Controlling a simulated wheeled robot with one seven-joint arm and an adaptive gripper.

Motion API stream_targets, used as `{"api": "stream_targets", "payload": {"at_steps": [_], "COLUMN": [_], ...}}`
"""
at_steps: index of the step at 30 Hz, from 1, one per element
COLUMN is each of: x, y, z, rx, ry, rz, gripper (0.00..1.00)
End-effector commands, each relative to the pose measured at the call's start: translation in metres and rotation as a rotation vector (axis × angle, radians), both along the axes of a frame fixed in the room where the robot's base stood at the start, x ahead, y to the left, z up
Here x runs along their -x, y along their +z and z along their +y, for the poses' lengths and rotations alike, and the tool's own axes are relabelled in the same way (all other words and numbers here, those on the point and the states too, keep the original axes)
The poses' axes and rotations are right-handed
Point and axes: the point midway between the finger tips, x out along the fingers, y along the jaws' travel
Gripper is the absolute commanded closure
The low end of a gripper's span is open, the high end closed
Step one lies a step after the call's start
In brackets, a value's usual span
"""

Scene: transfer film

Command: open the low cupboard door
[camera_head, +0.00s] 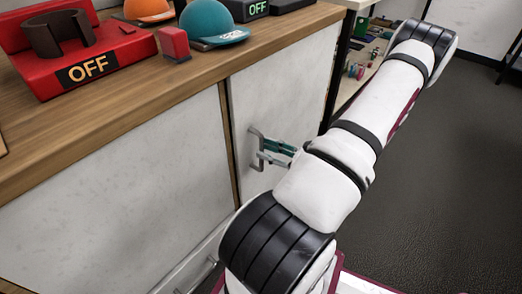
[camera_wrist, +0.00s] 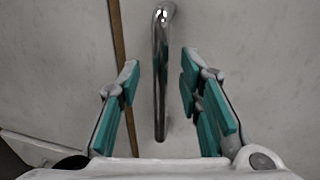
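The low cupboard door (camera_head: 285,95) is a pale, speckled panel under the wooden counter, right of a thin brown upright strip. It looks shut, about flush with the front. Its metal bar handle (camera_head: 254,150) stands upright near the door's left edge; the shiny bar (camera_wrist: 160,75) also shows in the wrist view. My gripper (camera_head: 272,151) is at the handle, with teal finger pads. In the wrist view my gripper (camera_wrist: 160,80) is open, one finger each side of the bar, with a visible gap on both sides. The handle's lower end reaches down between the fingers.
The wooden counter (camera_head: 150,92) carries a red box marked OFF (camera_head: 85,65), a small red block (camera_head: 174,43), a teal cap (camera_head: 210,20) and an orange cap (camera_head: 147,8). A shelf with small items (camera_head: 360,65) stands beyond the door. Dark floor (camera_head: 440,170) lies open at right.

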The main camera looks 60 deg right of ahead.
Motion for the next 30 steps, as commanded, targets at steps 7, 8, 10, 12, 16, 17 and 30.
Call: {"api": "stream_targets", "payload": {"at_steps": [7,8,10,12,16,17,30], "x": [-0.023,-0.024,-0.025,-0.026,-0.026,-0.026,-0.024], "y": [0.0,0.0,0.0,0.0,0.0,0.0,0.0], "z": [-0.001,-0.001,-0.001,-0.001,-0.001,-0.001,-0.002], "rx": [0.001,0.001,0.001,0.001,0.001,0.001,0.001], "ry": [0.001,0.001,0.0,0.0,0.0,0.0,0.001], "rz": [0.0,0.0,0.001,0.001,0.001,0.001,0.001], "gripper": [0.67,0.67,0.67,0.67,0.67,0.67,1.0]}}
